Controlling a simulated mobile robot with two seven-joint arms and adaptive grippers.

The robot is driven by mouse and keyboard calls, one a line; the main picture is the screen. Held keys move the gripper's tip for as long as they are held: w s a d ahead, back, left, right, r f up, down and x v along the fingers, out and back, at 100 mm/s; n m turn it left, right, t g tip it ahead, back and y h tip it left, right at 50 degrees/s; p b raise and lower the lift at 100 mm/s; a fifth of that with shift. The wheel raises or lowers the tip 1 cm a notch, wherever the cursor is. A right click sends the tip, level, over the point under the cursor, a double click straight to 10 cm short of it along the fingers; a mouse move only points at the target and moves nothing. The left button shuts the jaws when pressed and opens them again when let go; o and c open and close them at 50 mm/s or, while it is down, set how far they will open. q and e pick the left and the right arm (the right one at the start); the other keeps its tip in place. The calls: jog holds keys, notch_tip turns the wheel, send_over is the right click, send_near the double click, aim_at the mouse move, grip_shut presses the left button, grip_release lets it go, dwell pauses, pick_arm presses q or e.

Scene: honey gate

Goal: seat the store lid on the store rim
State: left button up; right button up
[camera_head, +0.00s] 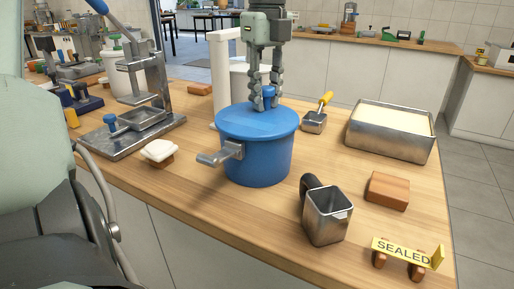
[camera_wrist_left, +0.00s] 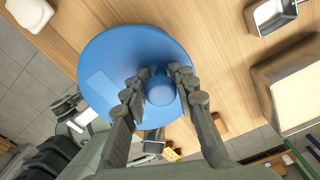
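The blue store lid (camera_head: 245,122) lies level across the top of the blue store pot (camera_head: 262,163). No gap shows between the lid and the pot's rim, and the rim itself is hidden. My left gripper (camera_head: 266,103) points down from above, with its fingers on both sides of the lid's blue knob. In the left wrist view, the fingers (camera_wrist_left: 160,78) close in on the knob (camera_wrist_left: 160,91) and appear to touch it. The round lid (camera_wrist_left: 115,65) fills the middle there and hides the pot.
A metal press (camera_head: 130,125) and a white block on wood (camera_head: 159,151) stand left of the pot. A metal scoop (camera_head: 326,215), a wooden block (camera_head: 387,191), a yellow SEALED sign (camera_head: 405,252) and a metal tray (camera_head: 385,143) stand to the right. A yellow-handled tool (camera_head: 315,122) lies behind.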

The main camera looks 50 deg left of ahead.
pick_arm(q)
jog(key=shift+o, duration=0.6)
jog(key=shift+r, duration=0.2)
jog(key=shift+r+p, duration=1.15)
jog(key=shift+r, duration=0.35)
jog(key=shift+r, duration=0.1)
jog(key=o, duration=0.6)
jog(key=shift+o, duration=0.2)
jog(key=o, duration=0.3)
